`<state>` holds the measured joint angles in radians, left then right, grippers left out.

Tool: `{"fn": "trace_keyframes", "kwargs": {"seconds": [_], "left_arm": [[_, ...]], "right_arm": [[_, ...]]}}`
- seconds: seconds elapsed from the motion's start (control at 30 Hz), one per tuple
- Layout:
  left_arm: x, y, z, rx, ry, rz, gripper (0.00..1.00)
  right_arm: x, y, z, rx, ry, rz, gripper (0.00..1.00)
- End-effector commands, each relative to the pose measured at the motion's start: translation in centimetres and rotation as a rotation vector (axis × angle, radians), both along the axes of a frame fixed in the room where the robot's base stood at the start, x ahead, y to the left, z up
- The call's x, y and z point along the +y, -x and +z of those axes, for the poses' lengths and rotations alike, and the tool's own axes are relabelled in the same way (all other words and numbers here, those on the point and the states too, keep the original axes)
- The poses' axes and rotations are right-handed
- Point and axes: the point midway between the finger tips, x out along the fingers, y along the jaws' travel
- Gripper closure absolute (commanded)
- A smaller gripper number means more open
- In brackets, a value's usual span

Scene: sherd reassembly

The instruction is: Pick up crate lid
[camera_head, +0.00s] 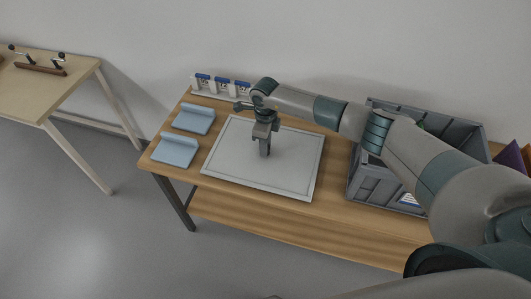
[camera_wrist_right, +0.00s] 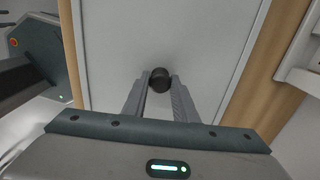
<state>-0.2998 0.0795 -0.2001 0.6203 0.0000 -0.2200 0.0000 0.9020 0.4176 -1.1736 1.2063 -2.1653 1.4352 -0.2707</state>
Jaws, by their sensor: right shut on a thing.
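The crate lid (camera_head: 285,181) is a flat light grey panel with a thin inset border, on the left-middle of the wooden table. In the right wrist view the lid (camera_wrist_right: 115,60) fills the middle, with a dark round knob (camera_wrist_right: 160,80) on it. My right gripper (camera_head: 264,152) points down over the lid's middle. Its fingertips (camera_wrist_right: 160,84) are shut on the knob from both sides. The lid looks level; I cannot tell whether it touches the table. The knob is hidden by the gripper in the head view. My left gripper is not in view.
A grey open crate (camera_head: 366,184) stands right of the lid, partly behind my right arm. Another table (camera_head: 45,85) is far left.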

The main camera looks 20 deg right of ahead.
Motion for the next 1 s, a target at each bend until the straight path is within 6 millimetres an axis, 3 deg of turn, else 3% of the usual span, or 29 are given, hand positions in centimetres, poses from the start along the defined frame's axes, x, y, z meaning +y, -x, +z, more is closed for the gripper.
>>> {"fn": "trace_keyframes", "kwargs": {"seconds": [0.37, 0.8, 1.0], "left_arm": [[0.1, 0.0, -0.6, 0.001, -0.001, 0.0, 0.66], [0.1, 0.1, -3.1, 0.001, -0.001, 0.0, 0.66], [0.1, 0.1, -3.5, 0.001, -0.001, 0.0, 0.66]], "right_arm": [[0.0, -0.2, 1.3, -0.003, -0.001, 0.0, 1.0], [0.0, -0.1, 7.9, -0.005, -0.002, 0.002, 1.0], [0.0, -0.1, 9.8, -0.001, 0.0, 0.0, 1.0]]}}
